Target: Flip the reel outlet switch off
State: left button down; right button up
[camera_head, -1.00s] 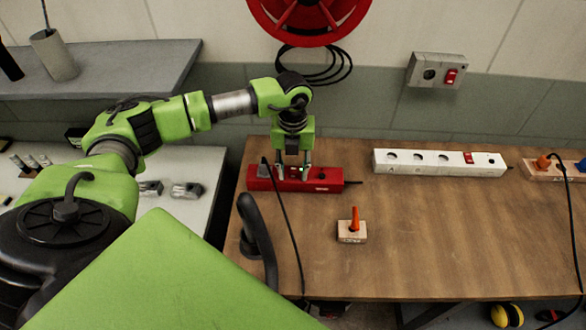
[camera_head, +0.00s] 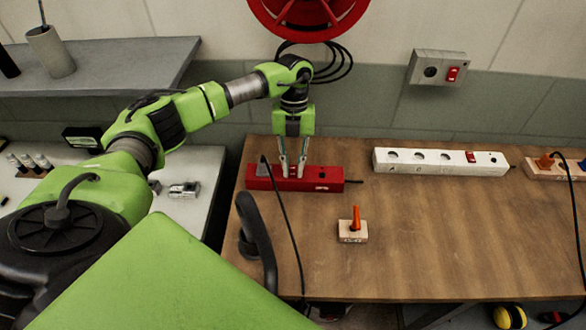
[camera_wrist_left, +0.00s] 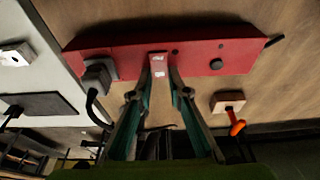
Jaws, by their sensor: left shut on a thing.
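A small red switch piece (camera_wrist_left: 159,66) with pale marks stands at the strip's middle. My left gripper (camera_head: 292,172) points down at the strip. In the left wrist view its fingertips (camera_wrist_left: 159,85) are shut on this red switch piece, one at each side. My right gripper is in neither view.
A wall outlet (camera_head: 430,70) with a red switch is right of the red reel (camera_head: 308,15). A white power strip (camera_head: 440,162) lies to the right. A wooden block with an orange plug (camera_head: 353,236) stands nearer. A black cable (camera_head: 288,225) crosses the table's left part.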

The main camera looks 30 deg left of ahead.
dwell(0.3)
pick_arm(q)
jog(key=c, duration=1.9)
grip_release()
